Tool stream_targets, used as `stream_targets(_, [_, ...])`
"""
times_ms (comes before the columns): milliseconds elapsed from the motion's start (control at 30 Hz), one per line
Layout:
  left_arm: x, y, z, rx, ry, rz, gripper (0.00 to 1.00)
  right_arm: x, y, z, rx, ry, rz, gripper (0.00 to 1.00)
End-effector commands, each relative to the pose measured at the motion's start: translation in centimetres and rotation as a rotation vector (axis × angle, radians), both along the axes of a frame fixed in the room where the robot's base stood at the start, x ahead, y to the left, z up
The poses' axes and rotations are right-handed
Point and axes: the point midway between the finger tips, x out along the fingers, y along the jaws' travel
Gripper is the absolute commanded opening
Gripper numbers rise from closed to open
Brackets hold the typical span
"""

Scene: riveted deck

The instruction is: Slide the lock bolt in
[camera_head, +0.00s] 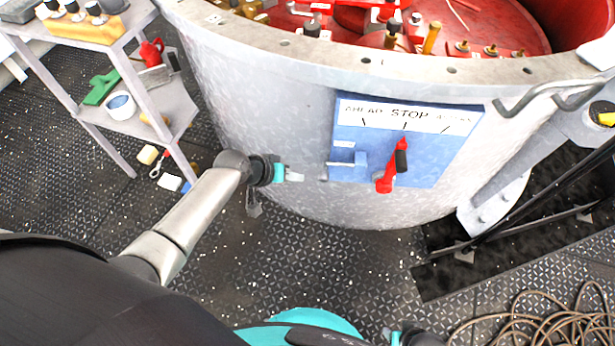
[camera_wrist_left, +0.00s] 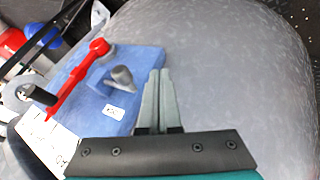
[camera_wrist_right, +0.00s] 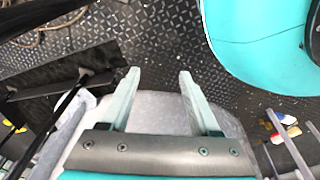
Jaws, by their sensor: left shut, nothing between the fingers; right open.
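The lock bolt (camera_wrist_left: 122,76) shows in the left wrist view as a grey rounded knob at a blue bracket (camera_wrist_left: 100,78) on a blue panel (camera_wrist_left: 140,60). In the head view the bracket (camera_head: 347,167) sits left of a red lever (camera_head: 392,172) with a black grip, below the "STOP" label (camera_head: 405,114). My left gripper (camera_head: 300,177) is shut and empty, just left of the panel and apart from the bolt; its fingers (camera_wrist_left: 160,75) point beside the knob. My right gripper (camera_wrist_right: 158,75) is open and empty; in the head view it shows only partly at the bottom edge.
The panel is fixed to a big grey drum (camera_head: 260,110) with red interior parts. A shelf cart (camera_head: 110,130) with tools stands at the left. A coiled hose (camera_head: 540,322) lies at the lower right. Open deck floor (camera_head: 300,255) lies below the drum.

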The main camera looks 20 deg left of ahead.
Motion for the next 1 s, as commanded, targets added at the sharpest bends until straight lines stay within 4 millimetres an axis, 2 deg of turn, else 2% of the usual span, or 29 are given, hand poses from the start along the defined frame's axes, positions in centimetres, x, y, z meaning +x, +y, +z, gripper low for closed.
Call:
stream_targets(33, [0.3, -1.2, 0.3, -0.006, -0.004, -0.004, 0.00, 0.0, 0.1, 0.0, 0.001, 0.001, 0.000, 0.63])
stream_targets(200, [0.6, -2.7, 0.6, -0.004, -0.003, -0.001, 0.00, 0.3, 0.2, 0.3, 0.002, 0.000, -0.001, 0.63])
stream_targets(733, [0.8, -3.6, 0.7, -0.004, -0.001, -0.001, 0.00, 0.5, 0.3, 0.7, 0.003, -0.006, 0.000, 0.63])
stream_targets(1000, [1.5, -7.2, 0.9, -0.007, 0.000, -0.003, 0.00, -1.5, -1.1, -1.0, -0.011, 0.007, 0.002, 0.63])
